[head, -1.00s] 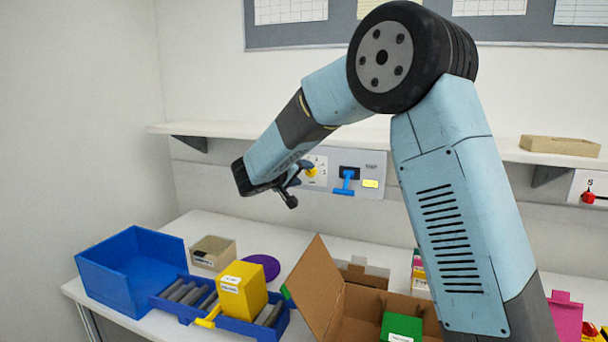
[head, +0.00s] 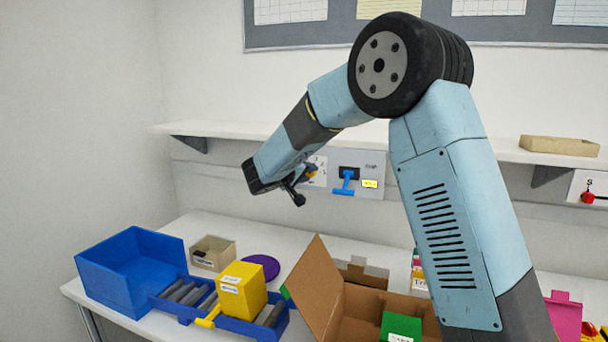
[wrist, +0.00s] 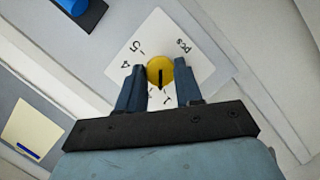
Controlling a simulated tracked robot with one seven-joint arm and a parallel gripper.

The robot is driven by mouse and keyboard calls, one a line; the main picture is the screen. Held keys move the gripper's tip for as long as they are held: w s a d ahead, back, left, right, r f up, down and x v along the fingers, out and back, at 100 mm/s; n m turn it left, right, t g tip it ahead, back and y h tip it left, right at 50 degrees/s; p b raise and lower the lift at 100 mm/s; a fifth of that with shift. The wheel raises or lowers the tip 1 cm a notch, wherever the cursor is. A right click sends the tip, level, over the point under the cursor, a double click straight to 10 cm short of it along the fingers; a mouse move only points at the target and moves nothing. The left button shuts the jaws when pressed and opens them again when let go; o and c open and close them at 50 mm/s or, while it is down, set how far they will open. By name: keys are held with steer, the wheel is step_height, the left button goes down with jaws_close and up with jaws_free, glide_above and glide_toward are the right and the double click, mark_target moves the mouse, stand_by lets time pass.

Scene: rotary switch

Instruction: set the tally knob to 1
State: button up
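The tally knob is a round yellow dial (wrist: 160,70) with a dark pointer line, on a white scale plate (wrist: 205,63) marked "pcs", 5, 4 and other figures partly hidden by the fingers. In the wrist view the pointer line runs down the picture towards my gripper's body. My gripper (wrist: 160,82) is open, one finger on each side of the knob; I cannot tell whether they touch it. In the head view my gripper (head: 297,188) is in front of the wall panel and covers most of the knob.
A blue T-handle (head: 345,184) and a yellow label (head: 370,184) are right of the knob on the panel. A shelf (head: 240,130) runs above. Below, the table holds a blue bin (head: 125,275), a yellow box (head: 241,291) and an open carton (head: 315,290).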

steer(key=shift+f, duration=0.1)
steer(key=c, duration=0.4)
steer(key=shift+a+f+n+h, duration=0.15)
steer(key=shift+n+h, duration=0.35)
steer(key=shift+n, duration=0.5)
steer(key=o, duration=0.8)
steer(key=shift+o, duration=1.2)
steer(key=v, duration=1.3)
steer(key=shift+s+a, duration=0.2)
steer(key=shift+s, duration=0.05)
